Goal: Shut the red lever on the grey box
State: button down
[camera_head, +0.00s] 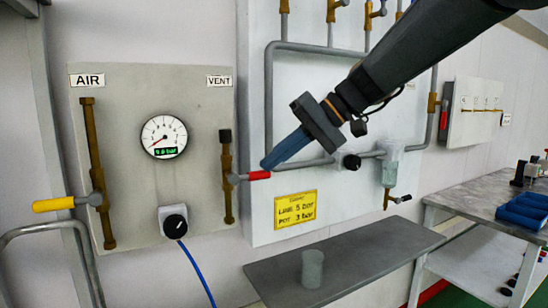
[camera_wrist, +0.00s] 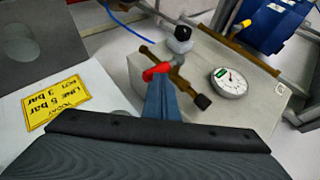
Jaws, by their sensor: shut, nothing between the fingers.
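The red lever (camera_head: 258,175) sticks out to the right from the brass vent valve (camera_head: 227,175) on the grey box (camera_head: 150,210). It lies about horizontal, across the upright brass pipe. My gripper (camera_head: 268,164) is shut and empty, its blue fingers pointing down and left, with the tips just above the red lever's end. In the wrist view the red lever (camera_wrist: 157,71) shows right at the tips of my gripper (camera_wrist: 160,82). I cannot tell whether they touch.
A yellow lever (camera_head: 54,204) sits at the left on the AIR pipe. A round gauge (camera_head: 163,137) and a black knob (camera_head: 174,223) are on the box. A yellow note (camera_head: 296,208) is on the panel. A grey shelf (camera_head: 370,256) bearing a grey cylinder (camera_head: 312,268) juts out below.

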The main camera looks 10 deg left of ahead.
jog(key=b+v, duration=0.1)
jog(key=v, duration=1)
jog(key=shift+w+d+r, duration=0.2)
jog(key=shift+r, duration=0.1)
jog(key=shift+f, duration=0.1)
jog(key=d+f+m+h, duration=0.2)
jog(key=d+f, duration=0.1)
jog(key=f, duration=0.4)
jog(key=d+f+m+h, duration=0.1)
jog(key=d+f, duration=0.2)
jog(key=f, duration=0.4)
jog(key=s+d+f+m+h, duration=0.1)
jog(key=s+d+f+h, duration=0.1)
jog(key=s+d+f, duration=0.4)
jog(key=s+d+f+h, duration=0.2)
jog(key=s+d+f, duration=0.4)
jog(key=f, duration=0.5)
jog(key=s+d+f+m+t+h, duration=0.1)
jog(key=s+d+f+h, duration=0.2)
jog(key=s+d+f, duration=0.3)
notch_tip(320, 180, down, 4)
jog(key=shift+s+d+r+m, duration=0.1)
jog(key=shift+s+d+m, duration=0.1)
jog(key=shift+s+m, duration=0.1)
